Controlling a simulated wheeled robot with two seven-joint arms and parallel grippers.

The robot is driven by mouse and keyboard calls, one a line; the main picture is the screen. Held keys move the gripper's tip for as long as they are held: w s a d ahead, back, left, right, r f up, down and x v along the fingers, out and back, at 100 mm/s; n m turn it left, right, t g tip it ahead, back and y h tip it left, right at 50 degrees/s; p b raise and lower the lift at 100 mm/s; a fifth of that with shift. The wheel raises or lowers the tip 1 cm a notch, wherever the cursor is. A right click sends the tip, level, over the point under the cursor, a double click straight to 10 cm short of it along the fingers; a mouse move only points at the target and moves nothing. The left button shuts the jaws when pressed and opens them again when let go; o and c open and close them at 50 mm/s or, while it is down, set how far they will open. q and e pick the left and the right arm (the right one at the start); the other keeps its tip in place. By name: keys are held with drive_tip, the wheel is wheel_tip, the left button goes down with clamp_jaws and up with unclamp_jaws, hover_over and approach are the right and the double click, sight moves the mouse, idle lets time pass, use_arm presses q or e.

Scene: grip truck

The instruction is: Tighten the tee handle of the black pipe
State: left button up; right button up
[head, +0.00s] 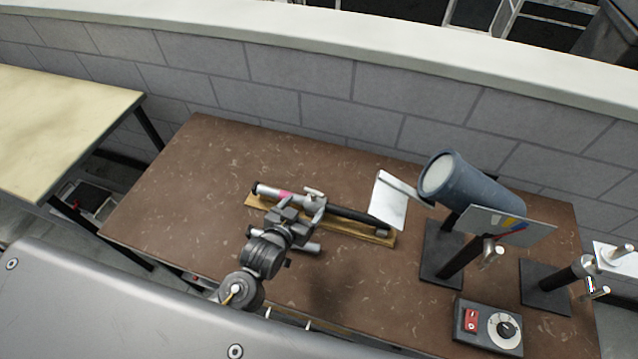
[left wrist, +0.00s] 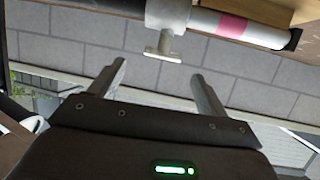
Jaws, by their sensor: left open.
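The black pipe (head: 355,217) lies along a wooden board (head: 385,239) on the brown table. Its left part is a silver tube with a pink band, which also shows in the left wrist view (left wrist: 232,25). The small silver tee handle (head: 314,191) sticks out of a collar between the silver and black parts. In the left wrist view the tee handle (left wrist: 162,50) lies between the lines of the two fingers, just beyond their tips. My left gripper (head: 318,228) is open and empty, on the near side of the pipe. My right gripper is not in view.
A blue-grey cylinder lamp (head: 478,190) with a white flap stands right of the pipe. A grey panel (head: 507,226) is on a black stand. A control box (head: 488,326) with a dial sits at the front right. The table's left part is clear. A block wall is behind.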

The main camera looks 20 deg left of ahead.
sight(313, 194)
use_arm(q)
drive_tip(key=x, duration=0.2)
drive_tip(key=p+x, duration=0.1)
drive_tip(key=shift+w+a, duration=0.15)
drive_tip(key=shift+a, duration=0.1)
drive_tip(key=p+x, duration=0.1)
drive_tip(key=x, duration=0.4)
drive_tip(key=shift+w+f, duration=0.15)
drive_tip(key=shift+w, duration=0.15)
drive_tip(key=shift+w+d+f, duration=0.15)
drive_tip(key=shift+w, duration=0.1)
drive_tip(key=shift+w+f, duration=0.1)
drive_tip(key=shift+w, duration=0.1)
drive_tip(key=shift+w+f, duration=0.1)
drive_tip(key=c, duration=0.7)
drive_tip(key=shift+c, duration=1.4)
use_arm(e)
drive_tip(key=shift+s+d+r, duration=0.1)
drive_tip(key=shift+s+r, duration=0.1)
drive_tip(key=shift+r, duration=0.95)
